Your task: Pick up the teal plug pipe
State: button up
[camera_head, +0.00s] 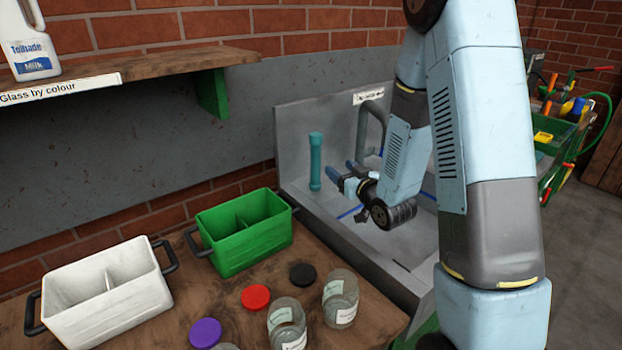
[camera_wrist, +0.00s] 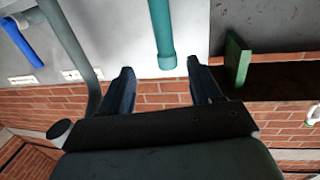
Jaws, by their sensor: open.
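The teal plug pipe (camera_head: 316,162) stands upright against the grey panel in the head view, with a thicker collar at each end. In the wrist view the teal pipe (camera_wrist: 162,30) comes down from the top edge, and its collared end lies between and just beyond the fingertips. My gripper (camera_head: 343,174) is to the right of the pipe in the head view, level with its lower half, fingers towards it. In the wrist view my gripper (camera_wrist: 160,66) is open, its two dark blue fingers apart with nothing between them. The pipe's far end is out of the wrist view.
A grey curved pipe (camera_head: 371,125) stands behind my gripper. A green divided crate (camera_head: 235,258) and a white crate (camera_head: 110,310) sit on the wooden bench at left, with jars and lids in front. A wooden shelf (camera_head: 150,70) with a green bracket (camera_head: 212,95) overhangs the left side.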

aim_at(318, 156)
jog(key=x, duration=0.8)
jog(key=shift+w+a+f, duration=0.1)
jog(key=shift+a, duration=0.25)
jog(key=shift+x, duration=2.7)
jog(key=shift+a+f, duration=0.15)
jog(key=shift+c, duration=0.4)
grip_shut()
